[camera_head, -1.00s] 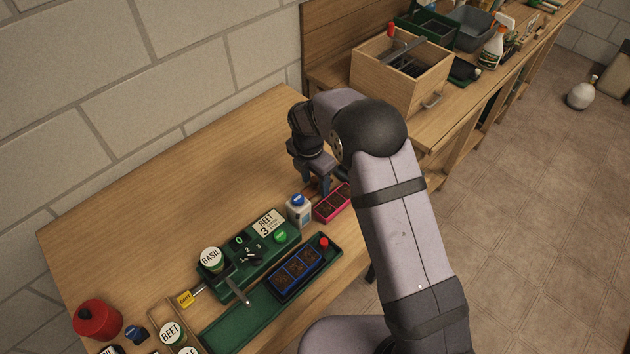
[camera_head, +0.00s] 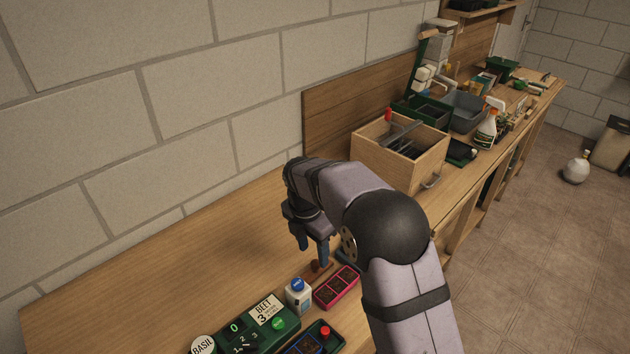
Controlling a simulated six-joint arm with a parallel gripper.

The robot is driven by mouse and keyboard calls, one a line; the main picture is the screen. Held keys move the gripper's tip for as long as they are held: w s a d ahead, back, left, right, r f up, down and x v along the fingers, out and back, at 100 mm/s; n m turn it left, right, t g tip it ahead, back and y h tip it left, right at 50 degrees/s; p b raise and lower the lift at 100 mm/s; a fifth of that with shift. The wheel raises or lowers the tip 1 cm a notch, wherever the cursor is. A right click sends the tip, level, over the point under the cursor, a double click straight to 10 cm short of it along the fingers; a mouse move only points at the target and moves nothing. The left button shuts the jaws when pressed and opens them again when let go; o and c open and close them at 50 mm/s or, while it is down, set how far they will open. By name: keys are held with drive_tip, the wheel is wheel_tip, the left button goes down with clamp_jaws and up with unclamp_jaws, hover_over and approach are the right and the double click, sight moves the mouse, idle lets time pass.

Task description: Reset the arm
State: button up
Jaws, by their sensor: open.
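My gripper (camera_head: 314,250) points down above the wooden table (camera_head: 130,290), with its two blue-grey fingers apart and nothing visible between them. It is just behind the pink-red seedling tray (camera_head: 336,288), which has dark soil in its cells. A small brown thing lies on the table close below the fingers; I cannot tell what it is. My arm reaches in from the lower right and hides part of the table's right side.
A white bottle with a blue cap (camera_head: 298,295) stands left of the red tray. The green device with a BEET 3 card (camera_head: 265,309) and a BASIL-labelled jar (camera_head: 203,346) are nearer. A wooden box (camera_head: 401,154) stands behind on the bench. The table's left side is clear.

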drive_tip(key=s+d+m, duration=0.8)
drive_tip(key=s+m, duration=0.4)
drive_tip(key=m, duration=0.1)
drive_tip(key=s+d+m+g+y, duration=0.1)
drive_tip(key=s+d+m, duration=0.7)
drive_tip(key=s+m, duration=0.5)
drive_tip(key=shift+s+r+m, duration=0.25)
drive_tip(key=shift+s+m, duration=0.05)
drive_tip(key=shift+m, duration=0.2)
